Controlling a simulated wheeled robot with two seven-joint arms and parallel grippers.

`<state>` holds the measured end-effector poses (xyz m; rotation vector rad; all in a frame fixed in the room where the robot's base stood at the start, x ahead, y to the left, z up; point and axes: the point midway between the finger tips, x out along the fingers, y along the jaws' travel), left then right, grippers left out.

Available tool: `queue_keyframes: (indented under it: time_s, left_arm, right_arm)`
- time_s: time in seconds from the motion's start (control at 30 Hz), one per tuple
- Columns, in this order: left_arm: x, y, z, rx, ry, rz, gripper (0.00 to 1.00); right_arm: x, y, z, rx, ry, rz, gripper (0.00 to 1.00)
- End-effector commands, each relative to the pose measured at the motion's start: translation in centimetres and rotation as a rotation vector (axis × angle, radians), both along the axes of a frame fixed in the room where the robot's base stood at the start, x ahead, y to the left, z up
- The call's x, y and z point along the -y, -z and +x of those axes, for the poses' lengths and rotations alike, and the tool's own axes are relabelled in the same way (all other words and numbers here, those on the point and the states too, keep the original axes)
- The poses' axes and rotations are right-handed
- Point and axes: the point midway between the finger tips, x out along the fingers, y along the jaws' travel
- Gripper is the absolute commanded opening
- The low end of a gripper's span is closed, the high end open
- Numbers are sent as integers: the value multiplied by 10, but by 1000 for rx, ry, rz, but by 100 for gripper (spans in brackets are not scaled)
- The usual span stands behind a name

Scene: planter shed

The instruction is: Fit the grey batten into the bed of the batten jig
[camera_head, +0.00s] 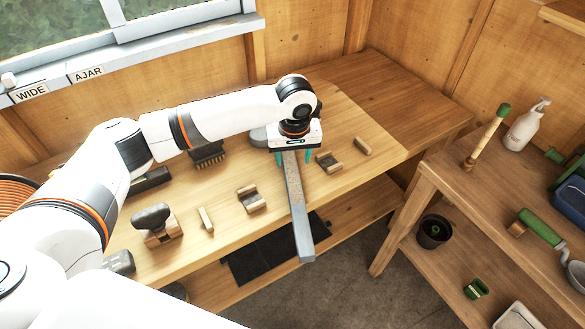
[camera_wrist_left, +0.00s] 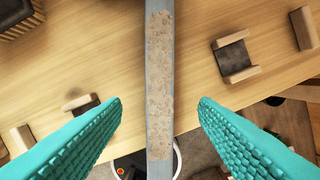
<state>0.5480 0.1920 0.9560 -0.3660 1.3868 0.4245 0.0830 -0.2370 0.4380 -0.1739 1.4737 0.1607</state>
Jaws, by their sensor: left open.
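The grey batten (camera_head: 297,205) lies across the wooden bench, its near end sticking out past the front edge. Its far part is hidden under my left gripper (camera_head: 294,160). That gripper is open, one teal finger on each side of the batten. In the left wrist view the batten (camera_wrist_left: 159,75), with a rough brown patch, runs between the spread fingers, with gaps on both sides. The batten jig appears as two wooden cradles with dark beds, one left (camera_head: 251,199) and one right (camera_head: 330,162) of the batten. Both beds look empty. My right gripper is out of view.
Small wooden blocks stand outside the cradles, left (camera_head: 206,220) and right (camera_head: 363,146). A dark-handled tool (camera_head: 155,224) and a brush (camera_head: 208,155) are on the bench's left. A lower side bench (camera_head: 430,175) at right holds a spray bottle (camera_head: 527,125).

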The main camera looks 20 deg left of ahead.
Motion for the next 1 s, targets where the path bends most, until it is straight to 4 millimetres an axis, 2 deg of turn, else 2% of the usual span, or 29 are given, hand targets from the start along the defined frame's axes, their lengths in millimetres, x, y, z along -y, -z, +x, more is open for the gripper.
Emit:
queue_keyframes:
  time_s: [0.1, 0.3, 0.87, 1.0]
  left_arm:
    - [2, -21, -3, 3, 1, -1, 54]
    - [3, -41, -5, 1, 0, 0, 54]
    - [3, -44, -6, 0, -1, 1, 54]
    - [3, -44, -6, -1, 0, 0, 54]
  right_arm:
    - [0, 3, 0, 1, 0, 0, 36]
    - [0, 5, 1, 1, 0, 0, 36]
    - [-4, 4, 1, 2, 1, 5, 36]
    - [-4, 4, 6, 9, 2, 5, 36]
